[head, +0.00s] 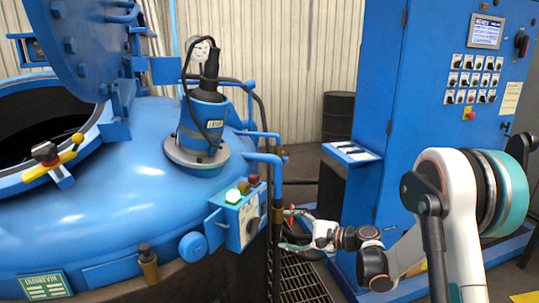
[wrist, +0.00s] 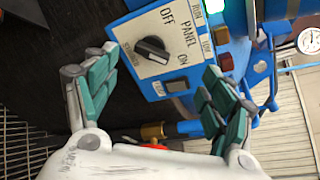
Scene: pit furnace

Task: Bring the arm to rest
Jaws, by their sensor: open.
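My gripper (head: 287,229) is open and empty. In the head view it is just right of the small blue control box (head: 240,218) on the furnace's side, and my arm reaches in from the right. In the wrist view the teal-padded fingers of my gripper (wrist: 159,63) are spread wide, with the box's panel (wrist: 150,22) beyond them. A black rotary knob (wrist: 152,49) shows between the fingers, by the labels OFF, PANEL and ON. No finger visibly grips it. I cannot tell which end of the knob is its pointer. A green lamp (head: 232,196) is lit on the box.
The blue furnace (head: 130,170) fills the left, its lid (head: 85,45) raised over a dark opening. Blue pipes (head: 262,158) run close to my gripper. A tall blue cabinet (head: 410,110) stands behind my arm at right, with a small shelf (head: 351,153). Floor grating (head: 300,280) lies below.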

